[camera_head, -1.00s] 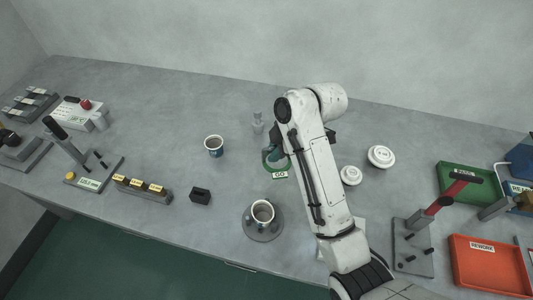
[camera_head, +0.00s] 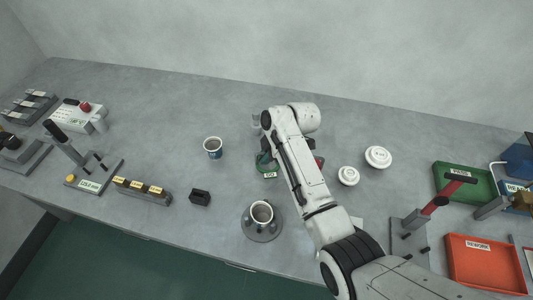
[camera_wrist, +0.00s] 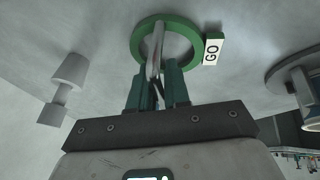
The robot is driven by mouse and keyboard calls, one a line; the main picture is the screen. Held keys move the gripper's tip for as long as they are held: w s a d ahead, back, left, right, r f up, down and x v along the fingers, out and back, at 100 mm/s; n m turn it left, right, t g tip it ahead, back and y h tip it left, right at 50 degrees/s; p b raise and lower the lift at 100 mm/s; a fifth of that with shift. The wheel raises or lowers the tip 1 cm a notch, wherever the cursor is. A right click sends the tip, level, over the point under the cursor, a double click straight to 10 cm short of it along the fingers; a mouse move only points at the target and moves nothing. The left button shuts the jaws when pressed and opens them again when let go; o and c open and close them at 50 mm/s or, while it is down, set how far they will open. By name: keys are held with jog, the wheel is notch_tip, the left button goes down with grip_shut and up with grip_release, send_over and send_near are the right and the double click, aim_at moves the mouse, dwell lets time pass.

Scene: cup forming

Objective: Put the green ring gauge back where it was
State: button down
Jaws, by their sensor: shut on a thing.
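The green ring gauge (camera_wrist: 193,38) shows in the wrist view as a flat green ring with a white GO tag (camera_wrist: 212,52). My fingertips are hidden there. I cannot tell whether the ring touches the bench or hangs just above it.
A grey stepped plug (camera_wrist: 65,88) stands beside the ring. A cup (camera_head: 213,148) stands to the left, and another cup (camera_head: 262,213) sits on a round grey base in front. A red piece (camera_head: 320,162) shows behind my arm. White discs (camera_head: 348,176) lie to the right.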

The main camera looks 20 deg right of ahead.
jog(key=shift+f, duration=0.1)
jog(key=c, duration=1.1)
grip_release()
jog(key=shift+r, duration=0.25)
jog(key=v, duration=1.1)
jog(key=shift+d+r, duration=0.2)
jog(key=shift+r, duration=0.1)
jog(key=shift+s, duration=0.1)
